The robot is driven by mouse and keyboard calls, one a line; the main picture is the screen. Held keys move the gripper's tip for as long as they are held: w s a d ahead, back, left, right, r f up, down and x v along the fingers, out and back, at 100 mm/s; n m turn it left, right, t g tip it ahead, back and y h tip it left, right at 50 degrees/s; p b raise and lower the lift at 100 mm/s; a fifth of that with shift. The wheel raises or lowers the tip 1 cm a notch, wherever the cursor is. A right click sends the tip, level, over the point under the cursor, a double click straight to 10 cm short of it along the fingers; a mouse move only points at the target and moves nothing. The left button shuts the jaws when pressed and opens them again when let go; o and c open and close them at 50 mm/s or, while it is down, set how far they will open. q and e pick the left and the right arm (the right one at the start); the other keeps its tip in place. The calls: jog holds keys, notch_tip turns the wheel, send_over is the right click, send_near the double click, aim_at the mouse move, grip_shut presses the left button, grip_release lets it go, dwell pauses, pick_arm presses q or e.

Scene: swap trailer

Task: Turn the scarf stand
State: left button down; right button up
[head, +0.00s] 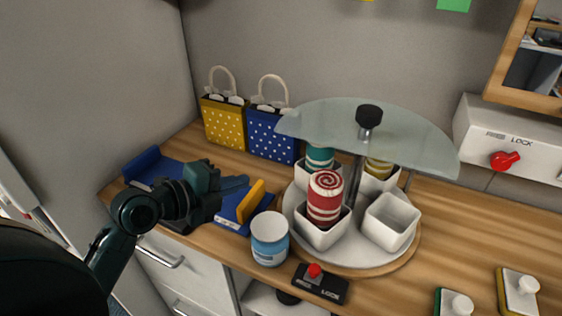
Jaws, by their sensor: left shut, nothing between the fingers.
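The scarf stand is a round turntable (360,245) on the wooden counter, with a glass top (410,140) and a black knob (369,117) on its centre post. It carries white square cups. A red rolled scarf (325,197) stands in the front cup, a teal one (319,157) behind it, and a yellow one (378,168) at the back right. The right cup (391,222) is empty. My left gripper (244,184) is shut and empty, left of the stand and apart from it, above a blue tray. My right gripper is not in view.
A blue-and-white jar (270,239) and a black lock box with a red button (320,283) stand before the turntable. Yellow (224,122) and blue (272,132) dotted bags are behind. The blue tray (152,167) is left. White-knobbed pads (518,290) lie front right. A wall lock unit (510,138) is right.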

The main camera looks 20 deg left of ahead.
pick_arm(q)
jog(key=p, duration=0.3)
send_near(294, 164)
jog(key=x, duration=0.5)
jog(key=shift+f, duration=0.1)
jog(key=shift+w+d, duration=0.2)
jog(key=shift+w, duration=0.35)
jog(key=shift+f, duration=0.1)
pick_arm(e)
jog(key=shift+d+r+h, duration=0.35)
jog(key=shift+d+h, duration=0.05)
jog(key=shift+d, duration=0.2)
